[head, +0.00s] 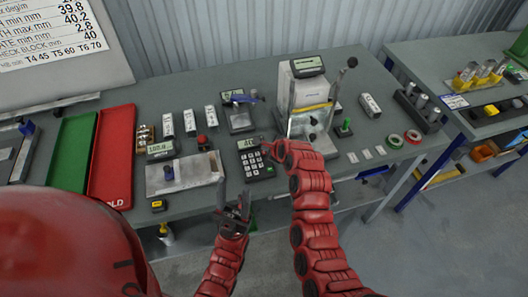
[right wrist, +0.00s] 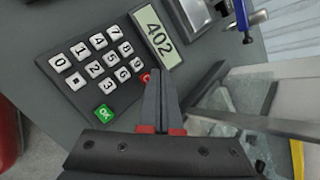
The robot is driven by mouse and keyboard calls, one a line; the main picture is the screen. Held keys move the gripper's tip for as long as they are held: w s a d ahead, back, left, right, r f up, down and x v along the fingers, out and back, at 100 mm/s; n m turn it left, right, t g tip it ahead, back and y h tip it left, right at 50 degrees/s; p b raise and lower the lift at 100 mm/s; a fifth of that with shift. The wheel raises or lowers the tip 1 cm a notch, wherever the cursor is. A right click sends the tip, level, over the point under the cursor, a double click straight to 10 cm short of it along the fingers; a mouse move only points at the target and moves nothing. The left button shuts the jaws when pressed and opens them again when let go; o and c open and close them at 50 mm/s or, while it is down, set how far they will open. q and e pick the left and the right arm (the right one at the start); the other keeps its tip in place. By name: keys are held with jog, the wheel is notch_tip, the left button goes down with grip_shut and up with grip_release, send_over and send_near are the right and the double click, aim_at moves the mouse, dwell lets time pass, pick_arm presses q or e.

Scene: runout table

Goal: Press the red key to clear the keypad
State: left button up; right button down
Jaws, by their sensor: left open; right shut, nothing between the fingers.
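The keypad (head: 262,172) sits on the grey bench in the head view. In the right wrist view the keypad (right wrist: 62,88) has white number keys, a green OK key (right wrist: 104,113) and a display (right wrist: 158,38) reading 402. The red key (right wrist: 145,77) is partly hidden beside my right gripper's fingertips (right wrist: 160,74). My right gripper (head: 266,147) is shut and empty at the keypad's upper right; I cannot tell whether it touches the red key. My left gripper (head: 236,212) is open and empty, in front of the bench edge below the keypad.
A machine with a clear guard (head: 308,122) stands right of the keypad. A metal block fixture (head: 185,177) lies to its left, with a red-topped button (head: 202,142) behind. Red (head: 112,155) and green (head: 74,150) trays lie farther left. Tape rings (head: 413,137) lie at the right.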

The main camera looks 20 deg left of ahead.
jog(key=shift+f, duration=0.1)
dwell(0.7)
jog(key=shift+f, duration=0.35)
jog(key=shift+f+b, duration=0.35)
jog(key=shift+f, duration=0.05)
dwell(0.6)
jog(key=shift+r, duration=0.1)
jog(key=shift+r+p, duration=0.4)
jog(key=shift+r, duration=0.35)
notch_tip(320, 180, up, 5)
jog(key=shift+p, duration=1.15)
